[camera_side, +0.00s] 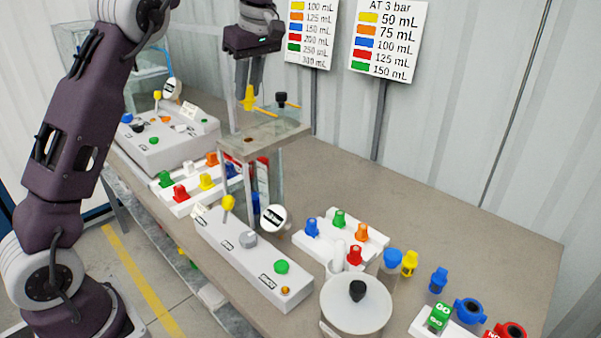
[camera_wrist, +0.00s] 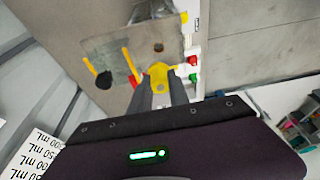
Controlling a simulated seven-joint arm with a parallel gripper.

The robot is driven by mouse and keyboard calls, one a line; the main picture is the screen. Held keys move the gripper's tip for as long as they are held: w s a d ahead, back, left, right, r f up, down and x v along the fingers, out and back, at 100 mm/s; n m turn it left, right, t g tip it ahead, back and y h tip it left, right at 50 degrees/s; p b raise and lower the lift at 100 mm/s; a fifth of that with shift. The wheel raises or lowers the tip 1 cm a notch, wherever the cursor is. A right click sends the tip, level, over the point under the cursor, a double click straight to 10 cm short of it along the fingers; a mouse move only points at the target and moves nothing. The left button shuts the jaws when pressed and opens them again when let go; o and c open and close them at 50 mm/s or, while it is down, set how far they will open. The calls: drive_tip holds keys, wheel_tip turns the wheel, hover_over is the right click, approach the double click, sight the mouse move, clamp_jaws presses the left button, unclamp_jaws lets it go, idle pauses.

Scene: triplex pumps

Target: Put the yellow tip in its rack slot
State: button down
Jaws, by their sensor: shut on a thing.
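My gripper (camera_side: 248,92) is shut on a yellow tip (camera_side: 249,103), which hangs upright between the fingers above the clear tank's lid. In the wrist view the yellow tip (camera_wrist: 158,76) shows between the fingertips. A white rack (camera_side: 325,247) on the table at the right holds blue (camera_side: 312,227), green (camera_side: 339,219), orange (camera_side: 361,232) and red (camera_side: 355,256) tips. Another white rack (camera_side: 180,207) at the left holds several tips, including a yellow one (camera_side: 206,181). A further yellow piece (camera_side: 410,263) stands on the table at the right.
The clear tank (camera_side: 290,133) stands below my gripper, with a black knob (camera_side: 281,99) on its lid. A control box (camera_side: 225,248) with a yellow lever and a round white-lidded pot (camera_side: 350,310) stand in front. The table behind the right rack is bare.

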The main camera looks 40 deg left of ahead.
drive_tip(key=w+d+f, duration=0.2)
drive_tip(key=d+f, duration=0.8)
drive_tip(key=d, duration=0.1)
drive_tip(key=w+d+f, duration=0.2)
drive_tip(key=d+f, duration=0.8)
drive_tip(key=d, duration=0.1)
drive_tip(key=f, duration=0.9)
drive_tip(key=shift+d+f, duration=0.25)
drive_tip(key=shift+f, duration=0.15)
drive_tip(key=shift+f, duration=0.1)
drive_tip(key=shift+f, duration=0.25)
drive_tip(key=c, duration=1.2)
unclamp_jaws()
drive_tip(key=shift+c, duration=0.2)
